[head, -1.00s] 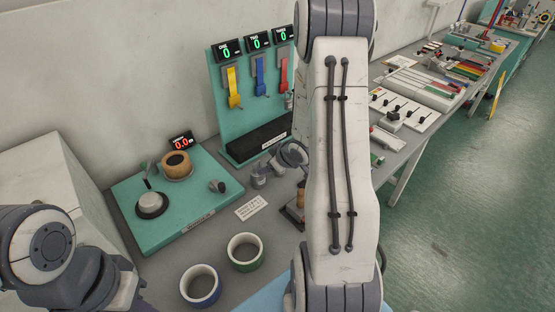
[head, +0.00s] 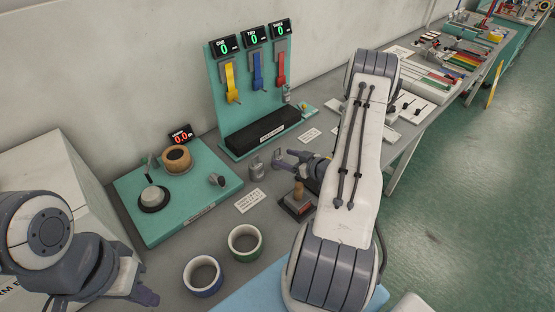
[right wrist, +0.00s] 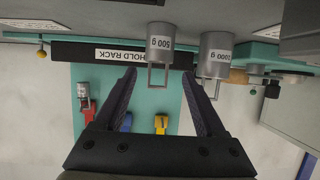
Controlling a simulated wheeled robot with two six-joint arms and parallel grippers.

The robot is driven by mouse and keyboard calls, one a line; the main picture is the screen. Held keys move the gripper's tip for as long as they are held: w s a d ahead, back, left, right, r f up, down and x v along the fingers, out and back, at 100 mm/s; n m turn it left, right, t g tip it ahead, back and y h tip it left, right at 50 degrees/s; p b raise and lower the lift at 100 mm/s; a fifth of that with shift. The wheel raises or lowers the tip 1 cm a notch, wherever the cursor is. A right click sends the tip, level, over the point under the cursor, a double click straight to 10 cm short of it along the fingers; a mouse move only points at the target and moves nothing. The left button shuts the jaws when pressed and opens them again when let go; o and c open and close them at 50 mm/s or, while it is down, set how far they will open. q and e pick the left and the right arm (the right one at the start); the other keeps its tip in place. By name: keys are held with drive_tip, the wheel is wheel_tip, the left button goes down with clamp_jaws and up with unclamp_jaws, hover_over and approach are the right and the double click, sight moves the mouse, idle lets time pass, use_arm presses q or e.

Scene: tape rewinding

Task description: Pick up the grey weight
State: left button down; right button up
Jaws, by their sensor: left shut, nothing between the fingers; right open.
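Two grey cylindrical weights with wire handles show upside down in the right wrist view: the 500 g weight (right wrist: 160,38) in the middle and the 1000 g weight (right wrist: 215,48) to its right. In the head view a grey weight (head: 257,170) stands on the bench in front of the rack. My right gripper (head: 279,162) is open and empty just right of it. In the right wrist view the gripper (right wrist: 160,82) has the 500 g handle between its fingertips in the picture; contact is not clear. My left gripper (head: 150,298) is shut and empty at lower left.
A small grey weight (right wrist: 82,90) shows near the red strap. The hold rack (head: 262,133) stands behind, with yellow, blue and red straps above.

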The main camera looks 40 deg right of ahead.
sight(277, 157)
drive_tip(key=p+x, duration=0.1)
drive_tip(key=x, duration=0.2)
drive_tip(key=shift+w+p, duration=0.35)
drive_tip(key=shift+w, duration=0.1)
drive_tip(key=shift+w+f, duration=0.25)
drive_tip(key=shift+w, duration=0.1)
clamp_jaws()
drive_tip(key=shift+s, duration=0.1)
